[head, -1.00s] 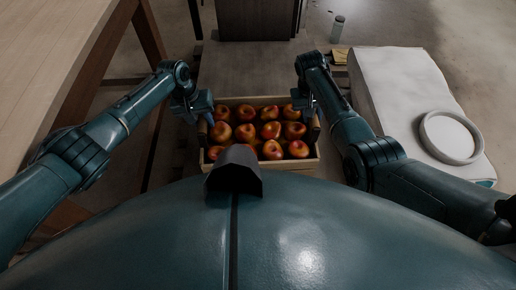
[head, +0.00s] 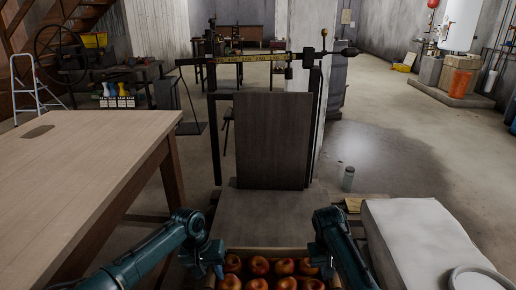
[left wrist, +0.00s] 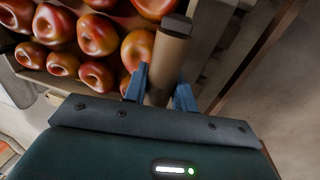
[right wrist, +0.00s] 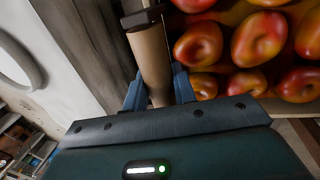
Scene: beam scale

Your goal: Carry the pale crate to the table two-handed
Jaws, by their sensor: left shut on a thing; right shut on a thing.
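The pale crate (head: 266,251), filled with red-yellow apples (head: 258,267), is at the bottom edge of the head view, its near part cut off. My left gripper (head: 213,268) is at its left end and my right gripper (head: 318,268) at its right end. In the left wrist view the left fingers (left wrist: 160,88) are closed around a tan bar handle (left wrist: 168,58). In the right wrist view the right fingers (right wrist: 158,88) are closed around the matching handle (right wrist: 150,58). The wooden table (head: 85,165) stands to the left. Whether the crate is lifted I cannot tell.
The beam scale's platform (head: 262,213) and upright board (head: 272,140) are just beyond the crate. A white-topped block (head: 420,235) with a pale ring (head: 478,279) is close on the right. A small bottle (head: 348,179) stands beyond it. Open floor lies farther right.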

